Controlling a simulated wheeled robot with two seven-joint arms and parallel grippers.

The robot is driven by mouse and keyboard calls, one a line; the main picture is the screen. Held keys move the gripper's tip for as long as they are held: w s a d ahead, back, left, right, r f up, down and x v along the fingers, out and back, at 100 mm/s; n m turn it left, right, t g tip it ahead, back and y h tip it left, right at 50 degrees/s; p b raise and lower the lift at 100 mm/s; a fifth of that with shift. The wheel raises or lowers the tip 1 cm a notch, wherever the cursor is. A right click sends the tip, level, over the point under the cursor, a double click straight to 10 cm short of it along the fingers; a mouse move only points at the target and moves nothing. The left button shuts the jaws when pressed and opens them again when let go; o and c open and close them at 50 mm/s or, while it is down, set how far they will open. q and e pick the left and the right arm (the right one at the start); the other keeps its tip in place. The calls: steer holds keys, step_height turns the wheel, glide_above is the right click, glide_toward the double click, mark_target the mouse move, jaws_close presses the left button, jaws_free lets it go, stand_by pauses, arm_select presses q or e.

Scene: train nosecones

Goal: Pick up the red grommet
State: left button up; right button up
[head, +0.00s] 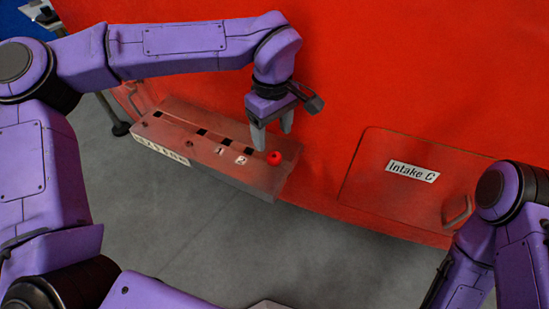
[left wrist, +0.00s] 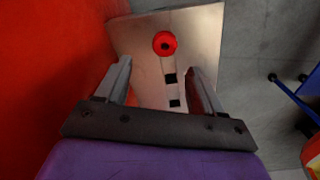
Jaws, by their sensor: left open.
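The red grommet (head: 274,158) sits on top of the right end of a long brownish box fixed along the red nosecone. In the left wrist view the grommet (left wrist: 165,44) is a red ring with a dark centre hole, beyond the fingertips and roughly between their lines. My left gripper (head: 272,142) is open and empty, pointing down just above the box beside the grommet; its fingers also show in the left wrist view (left wrist: 160,75). The fingers appear apart from the grommet. My right arm shows at the lower right, but its gripper is out of view.
The box (head: 250,178) has a row of dark square slots and small numbered labels on top. The red nosecone wall (head: 420,70) rises close behind it. A hatch labelled "Intake C" (head: 365,185) with a handle is at the right. Grey floor (head: 190,235) lies clear in front.

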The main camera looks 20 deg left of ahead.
mark_target(273, 155)
arm_select(q)
steer(key=f, duration=0.3)
steer(key=s+f, duration=0.1)
steer(key=f, duration=0.1)
steer(key=shift+d+p, duration=0.2)
steer(key=shift+p, duration=0.15)
steer(key=shift+w+f, duration=0.1)
steer(key=shift+f, duration=0.4)
steer(key=c, duration=1.1)
